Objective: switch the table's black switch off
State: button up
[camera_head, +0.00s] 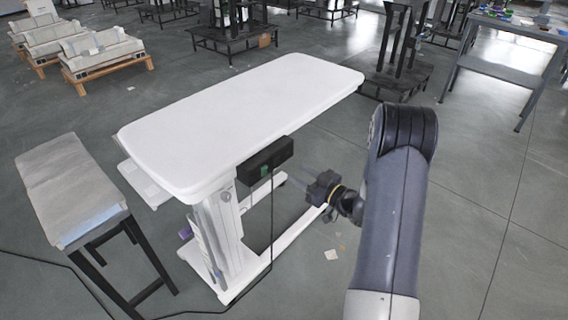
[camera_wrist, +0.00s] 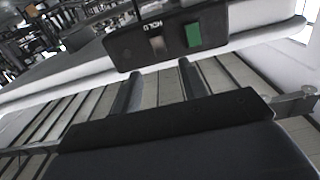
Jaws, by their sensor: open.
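The white lift table (camera_head: 240,105) stands in the middle of the head view. Its black switch box (camera_head: 276,156) hangs under the near right edge of the top, with a green part on its front. In the wrist view the switch box (camera_wrist: 173,37) spans the upper middle. It has a lit-looking green button (camera_wrist: 193,35), a greyish button (camera_wrist: 157,44) to its left, and white lettering. My gripper (camera_head: 311,182) is to the right of and a little below the box. In the wrist view my gripper (camera_wrist: 157,84) has its two fingers apart, empty, pointing at the box from just below.
A black cable (camera_head: 271,220) hangs from the box to the floor. The white column (camera_head: 224,235) and base stand below the top. A padded bench (camera_head: 68,190) is at the left. A workbench (camera_head: 500,70) stands at the back right. The floor on the right is mostly clear.

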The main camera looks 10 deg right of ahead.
aim_at(278, 161)
jog(key=x, duration=0.7)
jog(key=shift+w, duration=0.1)
jog(key=shift+c, duration=0.4)
grip_shut()
